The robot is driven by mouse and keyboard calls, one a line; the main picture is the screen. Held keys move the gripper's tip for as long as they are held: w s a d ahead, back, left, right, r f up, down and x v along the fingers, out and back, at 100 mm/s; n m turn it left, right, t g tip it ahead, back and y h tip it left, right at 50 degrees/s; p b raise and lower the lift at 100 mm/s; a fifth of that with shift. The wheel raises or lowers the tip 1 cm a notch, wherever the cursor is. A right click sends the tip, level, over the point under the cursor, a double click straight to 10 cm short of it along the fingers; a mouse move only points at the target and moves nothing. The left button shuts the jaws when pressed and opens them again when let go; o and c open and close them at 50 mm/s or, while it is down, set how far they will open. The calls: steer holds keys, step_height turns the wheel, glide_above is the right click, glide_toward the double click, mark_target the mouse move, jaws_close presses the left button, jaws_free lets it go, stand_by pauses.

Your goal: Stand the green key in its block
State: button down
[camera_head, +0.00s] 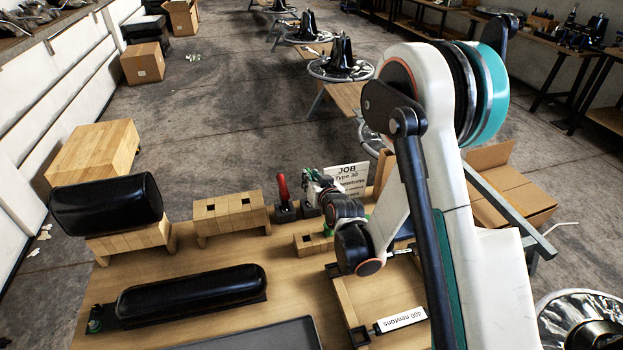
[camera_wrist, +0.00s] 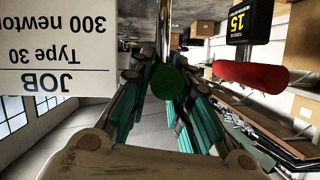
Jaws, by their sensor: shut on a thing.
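My gripper (camera_head: 322,190) is above the back of the wooden bench, in front of the job card. In the wrist view its two fingers (camera_wrist: 166,98) close around the green key (camera_wrist: 170,84), whose round green end faces the camera and whose bright metal shaft runs away from it. In the head view the key is mostly hidden by the gripper. A red-handled key (camera_head: 283,187) stands upright in a black block (camera_head: 285,213) just left of the gripper; its red handle (camera_wrist: 250,77) also shows in the wrist view. A second dark block (camera_head: 309,209) sits beside it, partly hidden.
The job card (camera_head: 346,179) stands close behind the gripper. A wooden block with square holes (camera_head: 231,215) is to the left, and a smaller holed one (camera_head: 312,244) is in front. Black pads (camera_head: 190,291) fill the bench's left. Bare bench lies between them.

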stand_by(0.3)
steer(key=c, duration=1.4)
jaws_free()
step_height(320, 180, up, 10)
steer(key=shift+f, duration=0.2)
steer(key=shift+s+d+r, duration=0.1)
steer(key=shift+r, duration=0.15)
steer(key=s+d+r+g+h, duration=0.1)
steer(key=s+d+r+g, duration=0.1)
steer(key=s+d+r, duration=0.45)
steer(key=s+d+r+g+h, duration=0.1)
steer(key=s+r, duration=0.2)
steer(key=s, duration=0.6)
steer(key=s+d+f+g, duration=0.1)
steer(key=s+d, duration=0.2)
steer(key=s, duration=0.7)
steer(key=s+d+f+g+h, duration=0.1)
steer(key=s+d, duration=0.3)
steer(key=s, duration=0.7)
steer(key=shift+s+m+g+h, duration=0.3)
steer(key=shift+m+g, duration=0.1)
steer(key=shift+g, duration=0.4)
